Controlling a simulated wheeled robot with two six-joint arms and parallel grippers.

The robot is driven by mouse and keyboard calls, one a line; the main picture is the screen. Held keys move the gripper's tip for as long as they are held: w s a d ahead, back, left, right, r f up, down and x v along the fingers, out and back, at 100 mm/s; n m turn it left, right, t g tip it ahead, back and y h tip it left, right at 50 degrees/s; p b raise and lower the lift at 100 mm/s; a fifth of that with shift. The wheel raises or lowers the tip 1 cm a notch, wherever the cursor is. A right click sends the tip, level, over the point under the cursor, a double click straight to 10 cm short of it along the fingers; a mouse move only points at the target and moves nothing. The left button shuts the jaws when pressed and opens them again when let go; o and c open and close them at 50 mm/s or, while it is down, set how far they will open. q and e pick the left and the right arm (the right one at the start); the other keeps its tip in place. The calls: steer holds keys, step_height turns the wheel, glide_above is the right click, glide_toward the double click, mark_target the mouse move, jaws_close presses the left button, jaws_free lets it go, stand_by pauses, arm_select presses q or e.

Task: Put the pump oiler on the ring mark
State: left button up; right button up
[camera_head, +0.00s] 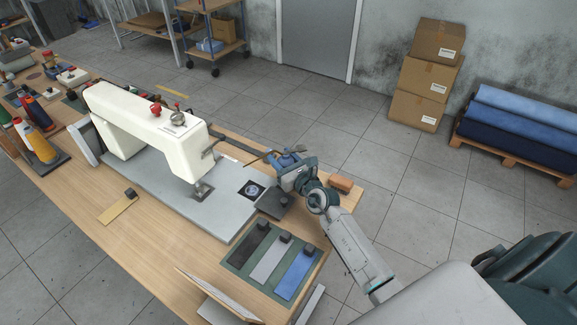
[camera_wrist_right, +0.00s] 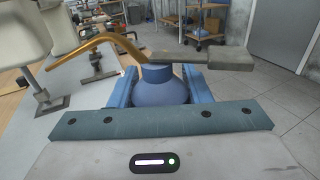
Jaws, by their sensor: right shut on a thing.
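The pump oiler (camera_wrist_right: 163,88) has a round blue body, a long brass spout and a flat grey lever on top. My right gripper (camera_head: 284,165) is shut on its body, with one blue finger on each side in the right wrist view. In the head view the oiler's blue top (camera_head: 289,158) shows just beyond the gripper, near the table's far right edge. A dark square with a pale round mark (camera_head: 251,190), which looks like the ring mark, lies left of and nearer than the gripper. My left gripper is not in view.
A white sewing machine (camera_head: 145,120) stands on a grey base left of the mark. A dark plate (camera_head: 272,206) lies below my gripper. A green tray (camera_head: 236,263) with weighted cloth swatches is in front. A brown block (camera_head: 340,184) lies right of the gripper.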

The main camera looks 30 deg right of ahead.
steer(key=shift+w+d, duration=0.15)
steer(key=shift+d, duration=0.3)
steer(key=shift+w+d+f+b, duration=0.1)
steer(key=shift+w+d+b, duration=0.1)
steer(key=shift+d+b, duration=0.25)
steer(key=f+b, duration=0.2)
steer(key=f, duration=0.1)
steer(key=shift+w+d+f+b, duration=0.1)
steer(key=shift+d+b, duration=0.25)
steer(key=shift+b, duration=0.05)
steer(key=shift+f, duration=0.2)
steer(key=shift+r, duration=0.1)
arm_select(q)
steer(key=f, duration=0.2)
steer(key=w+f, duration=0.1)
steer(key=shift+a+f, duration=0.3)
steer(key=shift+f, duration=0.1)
arm_select(e)
steer(key=o, duration=1.2)
steer(key=shift+f, duration=0.2)
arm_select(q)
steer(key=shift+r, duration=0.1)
arm_select(e)
steer(key=shift+r, duration=0.1)
